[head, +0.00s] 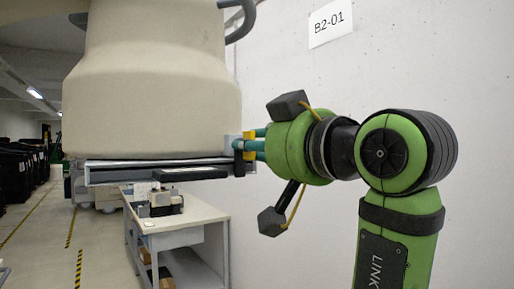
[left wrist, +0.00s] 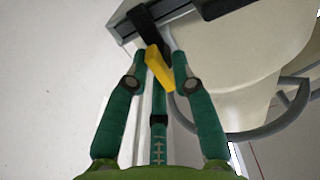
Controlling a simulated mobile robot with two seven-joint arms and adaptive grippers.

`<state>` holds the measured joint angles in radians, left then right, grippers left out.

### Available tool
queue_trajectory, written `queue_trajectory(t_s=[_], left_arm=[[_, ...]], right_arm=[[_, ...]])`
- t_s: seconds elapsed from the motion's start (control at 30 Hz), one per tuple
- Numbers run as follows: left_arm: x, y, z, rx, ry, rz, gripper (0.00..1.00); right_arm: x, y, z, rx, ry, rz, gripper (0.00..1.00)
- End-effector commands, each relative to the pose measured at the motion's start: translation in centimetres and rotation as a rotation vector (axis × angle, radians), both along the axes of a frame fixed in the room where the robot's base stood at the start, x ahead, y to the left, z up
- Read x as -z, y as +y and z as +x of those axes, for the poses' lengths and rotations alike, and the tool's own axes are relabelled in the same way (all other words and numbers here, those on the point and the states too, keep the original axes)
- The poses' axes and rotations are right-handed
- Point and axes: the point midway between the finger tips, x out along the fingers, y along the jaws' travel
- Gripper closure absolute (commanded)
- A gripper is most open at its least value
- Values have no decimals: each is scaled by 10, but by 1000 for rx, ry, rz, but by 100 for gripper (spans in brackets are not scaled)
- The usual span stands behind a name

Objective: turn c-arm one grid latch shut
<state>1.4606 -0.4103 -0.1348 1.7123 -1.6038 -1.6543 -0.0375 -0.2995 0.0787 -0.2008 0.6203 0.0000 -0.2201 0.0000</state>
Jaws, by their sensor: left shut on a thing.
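The c-arm (head: 150,80) is a large beige housing at the left of the head view, with a flat framed grid (head: 125,171) under it. The grid latch (head: 249,137) is a yellow piece with a black block at the frame's right end. It also shows in the left wrist view (left wrist: 157,69), its yellow lever lying at a slant. My left gripper (head: 256,145) has its teal fingers at the latch. In the left wrist view the gripper (left wrist: 158,62) has fingers on both sides of the yellow lever and is shut on it. My right gripper is in neither view.
A white wall with a sign "B2-01" (head: 330,27) stands behind my arm. A workbench (head: 180,222) with a small device (head: 160,203) stands below the frame. The aisle at left is open, with dark carts beyond.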

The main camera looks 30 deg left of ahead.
Motion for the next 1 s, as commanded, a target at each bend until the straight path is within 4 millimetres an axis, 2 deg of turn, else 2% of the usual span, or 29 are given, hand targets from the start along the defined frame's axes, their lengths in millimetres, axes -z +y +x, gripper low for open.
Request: queue_trajectory(t_s=[0.03,0.53,0.57,0.6,1.0], left_arm=[[4,2,0,-5,13,-12,100],[4,1,0,-4,28,-5,100],[4,1,0,-4,28,-5,63],[4,1,0,-4,28,-5,55],[1,-5,-3,0,21,3,55]], right_arm=[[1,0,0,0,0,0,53],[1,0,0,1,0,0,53],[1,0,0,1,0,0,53],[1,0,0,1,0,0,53],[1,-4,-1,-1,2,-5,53]])
